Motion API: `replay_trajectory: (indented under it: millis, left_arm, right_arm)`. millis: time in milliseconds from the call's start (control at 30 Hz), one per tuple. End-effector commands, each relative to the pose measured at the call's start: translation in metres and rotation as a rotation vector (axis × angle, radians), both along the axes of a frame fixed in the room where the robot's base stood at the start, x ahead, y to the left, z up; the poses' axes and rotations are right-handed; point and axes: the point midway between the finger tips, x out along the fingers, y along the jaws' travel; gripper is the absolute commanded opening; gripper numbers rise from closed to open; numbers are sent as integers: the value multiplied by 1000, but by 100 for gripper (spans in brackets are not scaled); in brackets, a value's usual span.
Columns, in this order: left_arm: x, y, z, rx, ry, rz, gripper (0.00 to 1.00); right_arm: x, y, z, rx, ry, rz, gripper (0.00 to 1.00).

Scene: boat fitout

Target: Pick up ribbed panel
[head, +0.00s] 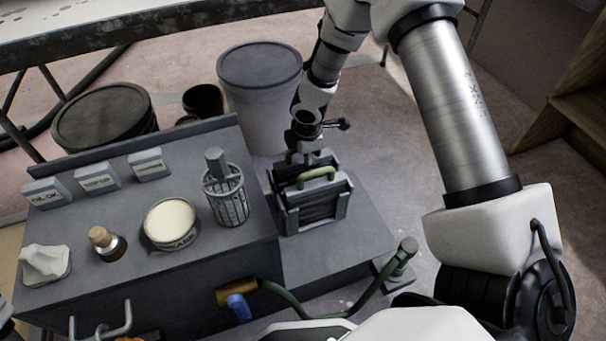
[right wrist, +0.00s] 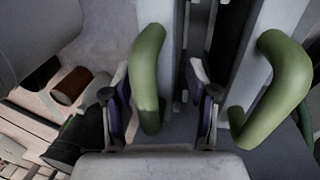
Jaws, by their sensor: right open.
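Dark panels with green handles stand upright in a grey rack (head: 283,218). The front one looks like the ribbed panel (head: 318,209), with its green handle (head: 317,174) on top. My right gripper (head: 308,155) is open, pointing down at the rear of the rack, behind that front handle. In the right wrist view, my right gripper's fingers (right wrist: 163,105) are spread with the left green handle (right wrist: 147,75) between them, nearer the left finger. Another green handle (right wrist: 277,88) is to the right, outside the fingers. Contact cannot be told. My left gripper is not visible.
On the grey bench left of the rack are a wire basket (head: 226,198), a cream-topped tin (head: 170,222), a corked bottle (head: 103,240) and a white lump (head: 44,262). A lidded bucket (head: 260,85) stands behind the rack. A green curved bar (head: 360,298) is in front.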

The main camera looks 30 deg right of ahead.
Motion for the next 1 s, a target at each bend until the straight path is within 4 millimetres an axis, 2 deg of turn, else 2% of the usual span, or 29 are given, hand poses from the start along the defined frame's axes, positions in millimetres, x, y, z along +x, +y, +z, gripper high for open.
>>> replay_trajectory:
  millis: [133,167,300,333,733,867,1000]
  left_arm:
    - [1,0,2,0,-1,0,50]
    - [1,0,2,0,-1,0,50]
    - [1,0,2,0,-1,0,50]
    - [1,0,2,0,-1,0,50]
    - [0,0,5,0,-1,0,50]
    - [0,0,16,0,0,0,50]
    - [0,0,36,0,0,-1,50]
  right_arm:
    - [0,0,2,1,-1,0,58]
    - [0,0,2,1,-1,0,55]
    - [0,0,2,1,-1,-1,5]
    - [0,0,2,1,0,-1,0]
    - [0,0,6,1,-1,-1,0]
    - [0,0,20,1,-1,-2,0]
    - [1,0,48,2,-3,-2,0]
